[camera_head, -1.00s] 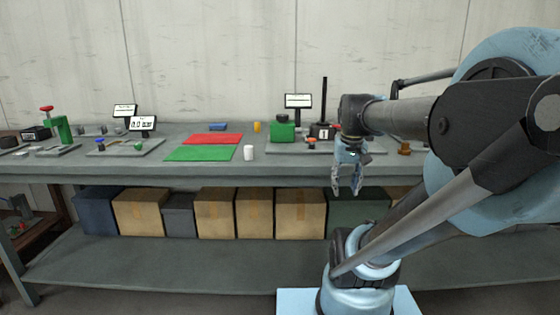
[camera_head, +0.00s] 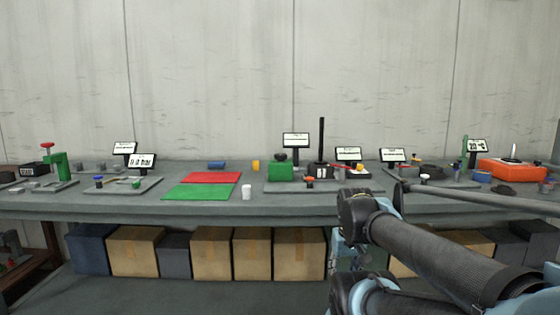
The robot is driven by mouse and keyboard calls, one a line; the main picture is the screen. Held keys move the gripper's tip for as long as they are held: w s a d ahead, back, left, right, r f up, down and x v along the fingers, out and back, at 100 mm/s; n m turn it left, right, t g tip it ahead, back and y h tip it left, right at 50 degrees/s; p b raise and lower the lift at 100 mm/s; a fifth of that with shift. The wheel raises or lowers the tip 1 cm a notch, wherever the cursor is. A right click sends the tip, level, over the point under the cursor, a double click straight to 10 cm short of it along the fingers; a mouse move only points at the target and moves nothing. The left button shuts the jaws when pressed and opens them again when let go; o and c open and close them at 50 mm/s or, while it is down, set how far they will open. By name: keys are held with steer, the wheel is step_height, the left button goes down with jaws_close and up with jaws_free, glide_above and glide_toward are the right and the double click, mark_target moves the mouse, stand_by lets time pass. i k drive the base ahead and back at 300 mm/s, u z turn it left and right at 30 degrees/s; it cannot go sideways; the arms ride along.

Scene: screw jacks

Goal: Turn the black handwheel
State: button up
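A black, knob-like round part (camera_head: 280,157) sits on top of a green block (camera_head: 280,171) on a grey plate on the bench. It may be the black handwheel, but it is too small to be sure. A flat black disc (camera_head: 503,189) lies on the bench at the far right. My gripper (camera_head: 347,256) hangs in front of the bench, below its front edge and to the right of the green block. It is apart from both black parts. The dark arm links partly hide it, and its fingertips are not clear.
A black post (camera_head: 321,140) rises beside the green block. Small display signs (camera_head: 295,140) stand behind. A red mat (camera_head: 210,177) and a green mat (camera_head: 199,192) lie left, with a white cylinder (camera_head: 246,192) nearby. An orange case (camera_head: 512,169) stands right. Boxes fill the shelf below.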

mark_target(279, 156)
steer(key=z, duration=1.2)
steer(key=k, duration=1)
steer(key=u, duration=1.2)
steer(key=i, duration=1)
